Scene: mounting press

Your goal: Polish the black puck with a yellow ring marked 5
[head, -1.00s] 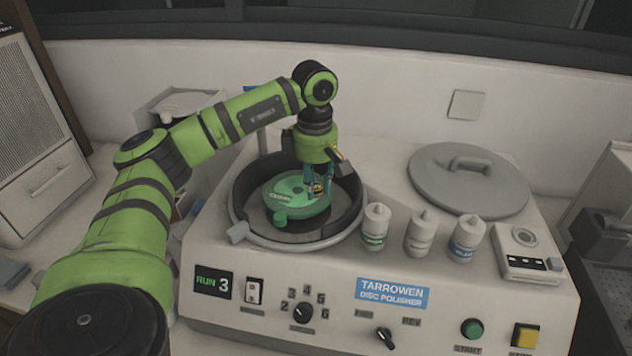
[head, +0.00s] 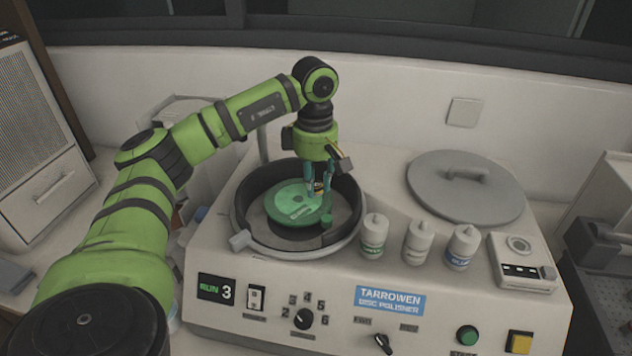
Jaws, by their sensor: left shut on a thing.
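My left gripper (head: 321,188) reaches down into the polisher bowl and is shut on a small dark puck with a yellow band (head: 319,186). The fingers hide most of the puck, so I cannot read its mark. The puck is at the right part of the green disc (head: 283,205), low over it or touching; I cannot tell which. The disc lies in the dark round bowl (head: 243,190) of the disc polisher (head: 400,325). The polisher display (head: 216,289) reads RUN 3. My right gripper is not in view.
Three white bottles (head: 417,243) stand right of the bowl. A small device (head: 520,262) is beside them. A grey lid (head: 462,190) lies at the back right. The front panel has a numbered knob (head: 303,319), a green button (head: 467,336) and a yellow button (head: 520,342).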

